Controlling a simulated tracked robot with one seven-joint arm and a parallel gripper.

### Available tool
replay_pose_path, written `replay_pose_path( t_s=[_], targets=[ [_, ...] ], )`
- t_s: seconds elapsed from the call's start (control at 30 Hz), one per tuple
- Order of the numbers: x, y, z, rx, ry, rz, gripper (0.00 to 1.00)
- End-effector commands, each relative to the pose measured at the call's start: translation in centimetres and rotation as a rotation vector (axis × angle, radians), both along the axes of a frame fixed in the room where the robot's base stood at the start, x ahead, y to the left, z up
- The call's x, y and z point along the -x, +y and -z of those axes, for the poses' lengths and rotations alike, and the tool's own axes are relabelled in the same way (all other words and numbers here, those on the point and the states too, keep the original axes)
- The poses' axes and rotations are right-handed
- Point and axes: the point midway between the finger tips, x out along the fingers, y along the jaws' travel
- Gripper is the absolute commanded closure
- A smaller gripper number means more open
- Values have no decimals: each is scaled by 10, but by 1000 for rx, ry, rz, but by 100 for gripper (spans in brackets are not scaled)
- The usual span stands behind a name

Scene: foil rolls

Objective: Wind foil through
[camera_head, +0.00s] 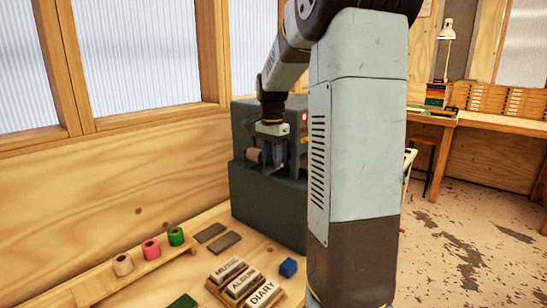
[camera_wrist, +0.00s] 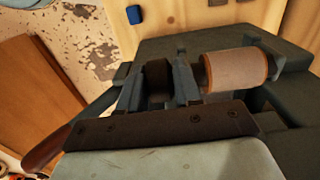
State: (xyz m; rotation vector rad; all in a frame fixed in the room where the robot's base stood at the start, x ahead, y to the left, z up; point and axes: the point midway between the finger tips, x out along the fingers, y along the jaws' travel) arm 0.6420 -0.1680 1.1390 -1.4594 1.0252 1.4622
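The dark grey-green machine (camera_head: 265,206) stands against the wall at the back of the bench, with a red light (camera_head: 304,117) lit at its upper right. A copper-beige foil roll (camera_head: 253,155) sits on its left side; it also shows in the wrist view (camera_wrist: 238,68), right of my fingers. My gripper (camera_head: 273,152) points down at the machine's upper front. In the wrist view my gripper (camera_wrist: 158,85) has its fingers apart, one on each side of a dark round spool (camera_wrist: 157,79). I cannot tell whether they press on it.
Cream (camera_head: 122,265), pink (camera_head: 151,249) and green (camera_head: 176,236) rolls stand on a wooden rack at left. My arm hides the machine's right side.

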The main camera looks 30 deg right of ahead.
Motion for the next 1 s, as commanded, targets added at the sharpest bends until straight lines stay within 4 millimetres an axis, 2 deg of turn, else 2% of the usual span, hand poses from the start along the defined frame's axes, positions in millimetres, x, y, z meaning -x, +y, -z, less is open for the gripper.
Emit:
replay_pose_path(
  t_s=[0.03, 0.3, 0.47, 0.8, 1.0],
  targets=[
    [-1, 0, 0, 0, -2, 0, 76],
    [-1, 0, -1, 1, -4, -1, 100],
    [-3, 0, -1, -34, 7, 0, 100],
    [-5, -5, -2, -295, 103, 0, 100],
    [-6, -6, -4, -354, 119, -1, 100]
  ],
)
